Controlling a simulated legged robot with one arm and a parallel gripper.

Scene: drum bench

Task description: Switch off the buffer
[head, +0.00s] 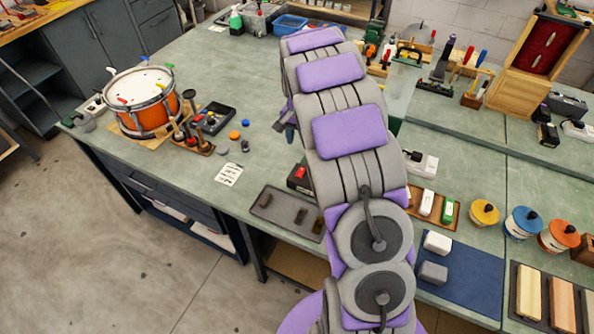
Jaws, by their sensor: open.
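A small dark box with a red switch on top (300,174) stands on the bench beside my arm, partly hidden by it. It may be the buffer's switch; I cannot tell which way it is set. I cannot identify the buffer itself with certainty. My gripper (284,130) shows only in part, left of my arm, as dark fingers pointing down over the bench. Its jaws are open and appear empty. It is farther back than the red switch box and apart from it.
An orange drum (144,116) stands at the left. A dark tray (270,203) lies near the front edge. A blue mat (462,276), colored tubs (523,226) and a wooden cabinet (515,80) are right. Bare bench surface shows left of my arm.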

